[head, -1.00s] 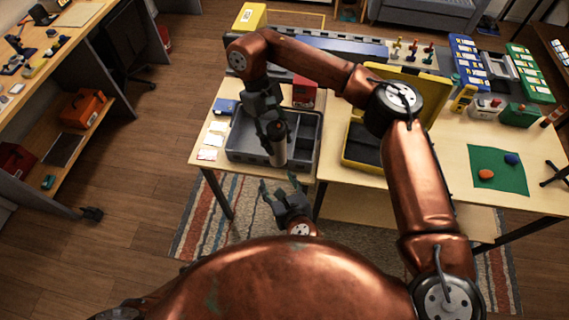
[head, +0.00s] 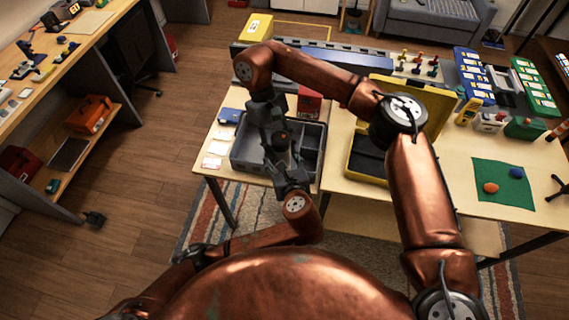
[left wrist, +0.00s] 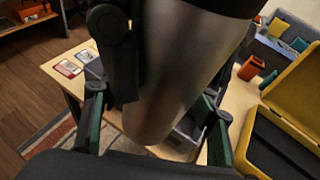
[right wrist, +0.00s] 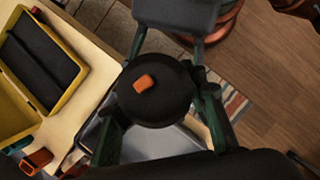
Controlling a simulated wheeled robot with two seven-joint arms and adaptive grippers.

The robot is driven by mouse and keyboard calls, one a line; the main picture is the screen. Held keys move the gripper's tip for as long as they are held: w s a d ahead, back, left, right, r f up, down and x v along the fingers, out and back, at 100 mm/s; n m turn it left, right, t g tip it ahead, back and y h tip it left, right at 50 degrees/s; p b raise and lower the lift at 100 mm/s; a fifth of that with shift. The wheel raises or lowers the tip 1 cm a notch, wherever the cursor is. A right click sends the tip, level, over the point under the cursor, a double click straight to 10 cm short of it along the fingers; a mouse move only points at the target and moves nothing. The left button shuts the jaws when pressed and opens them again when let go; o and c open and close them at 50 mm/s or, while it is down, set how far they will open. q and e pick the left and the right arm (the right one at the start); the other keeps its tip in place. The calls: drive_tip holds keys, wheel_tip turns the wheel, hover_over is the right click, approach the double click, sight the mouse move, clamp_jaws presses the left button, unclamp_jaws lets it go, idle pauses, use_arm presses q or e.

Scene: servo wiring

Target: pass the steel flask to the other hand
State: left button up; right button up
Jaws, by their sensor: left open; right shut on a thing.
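The steel flask (left wrist: 175,75) fills the middle of the left wrist view as a bare metal cylinder. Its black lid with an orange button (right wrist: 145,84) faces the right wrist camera. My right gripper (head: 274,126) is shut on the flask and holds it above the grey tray. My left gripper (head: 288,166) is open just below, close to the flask. In the left wrist view its fingers stand on either side of the flask's lower part; I cannot tell whether they touch it. In the head view the grippers hide most of the flask.
The grey divided tray (head: 242,164) lies under the grippers on the table. An open yellow case (head: 357,171) stands to its right, a red box (head: 309,102) behind it. A green mat (head: 500,196) lies farther right.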

use_arm(q)
drive_tip(key=shift+x, duration=0.9)
drive_tip(key=shift+d, duration=0.1)
drive_tip(key=c, duration=1.4)
use_arm(e)
drive_tip(key=shift+a, duration=0.15)
use_arm(q)
clamp_jaws()
drive_tip(key=shift+d+r, duration=0.1)
use_arm(e)
drive_tip(key=o, duration=1.6)
drive_tip(key=shift+o, duration=0.2)
